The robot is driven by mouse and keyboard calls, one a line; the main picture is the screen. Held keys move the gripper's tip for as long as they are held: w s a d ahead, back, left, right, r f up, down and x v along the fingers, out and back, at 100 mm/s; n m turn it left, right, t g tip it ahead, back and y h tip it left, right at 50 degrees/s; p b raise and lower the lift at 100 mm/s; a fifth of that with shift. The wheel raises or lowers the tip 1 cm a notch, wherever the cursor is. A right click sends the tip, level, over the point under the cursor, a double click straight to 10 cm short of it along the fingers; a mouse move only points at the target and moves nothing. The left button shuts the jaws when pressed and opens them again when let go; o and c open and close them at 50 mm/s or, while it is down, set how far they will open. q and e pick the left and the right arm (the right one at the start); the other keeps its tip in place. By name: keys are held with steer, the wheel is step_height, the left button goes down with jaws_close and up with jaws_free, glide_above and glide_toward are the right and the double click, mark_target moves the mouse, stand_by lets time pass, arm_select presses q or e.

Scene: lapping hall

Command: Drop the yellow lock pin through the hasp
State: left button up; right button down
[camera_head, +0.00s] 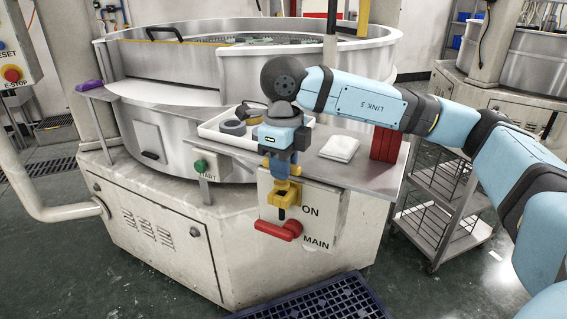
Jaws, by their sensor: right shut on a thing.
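My right gripper (281,168) points down in front of the switch box (322,205) marked ON and MAIN. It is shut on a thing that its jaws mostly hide. Yellow parts (284,192) show directly below the fingers, against the box front and above the red switch handle (279,230). They look like the yellow lock pin and the hasp area, but I cannot tell where one ends and the other begins, or whether the pin is in the hasp. My left gripper is not in view.
A white tray (213,136) with grey rings stands on the steel shelf behind my gripper. A folded white cloth (339,148) and a red block (385,144) lie to its right. A green START button (200,166) is left of the box. A wire cart (440,215) stands at right.

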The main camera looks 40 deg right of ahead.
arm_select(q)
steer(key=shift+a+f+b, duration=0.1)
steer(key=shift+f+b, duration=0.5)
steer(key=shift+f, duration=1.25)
arm_select(e)
steer(key=shift+f, duration=1.1)
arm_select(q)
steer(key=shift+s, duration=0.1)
arm_select(e)
steer(key=c, duration=1)
jaws_free()
steer(key=shift+o, duration=0.2)
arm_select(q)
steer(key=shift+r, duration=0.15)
arm_select(e)
steer(key=shift+r, duration=0.1)
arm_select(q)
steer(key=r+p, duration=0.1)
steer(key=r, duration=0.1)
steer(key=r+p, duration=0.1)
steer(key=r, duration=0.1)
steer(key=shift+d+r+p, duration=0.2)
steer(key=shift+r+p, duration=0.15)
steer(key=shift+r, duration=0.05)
arm_select(e)
step_height(320, 180, up, 14)
steer(key=shift+r, duration=0.1)
